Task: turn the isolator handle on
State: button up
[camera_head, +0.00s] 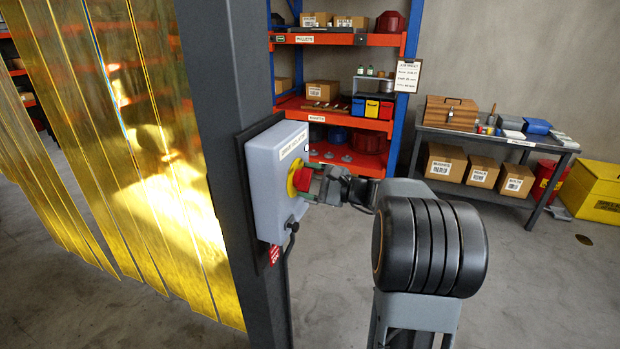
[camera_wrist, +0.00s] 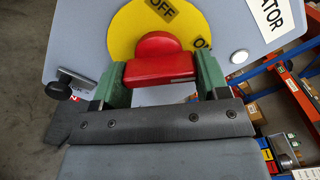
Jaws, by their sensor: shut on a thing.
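The isolator is a grey box (camera_head: 275,170) on a dark post, seen side-on in the head view. Its red handle (camera_wrist: 160,62) sits on a yellow disc (camera_wrist: 130,33) marked OFF, with a second label starting "O" at the right, partly hidden. My gripper (camera_head: 306,181) is at the front of the box. In the wrist view my gripper (camera_wrist: 158,75) has its green fingers on either side of the red handle, shut on it. The handle's bar lies across between the fingers. The head view shows little of the handle behind my gripper.
A yellow strip curtain (camera_head: 120,140) hangs left of the post (camera_head: 225,120). Behind are an orange and blue shelf rack (camera_head: 345,40) and a grey bench (camera_head: 490,137) with boxes. A padlock-like fitting (camera_wrist: 72,84) is on the box's side.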

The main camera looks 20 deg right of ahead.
jog(key=shift+m, duration=0.6)
jog(key=o, duration=0.9)
jog(key=shift+o, duration=0.2)
jog(key=b+v, duration=0.2)
jog(key=v, duration=1.1)
jog(key=shift+s+d+b, duration=0.25)
jog(key=shift+d+b, duration=0.05)
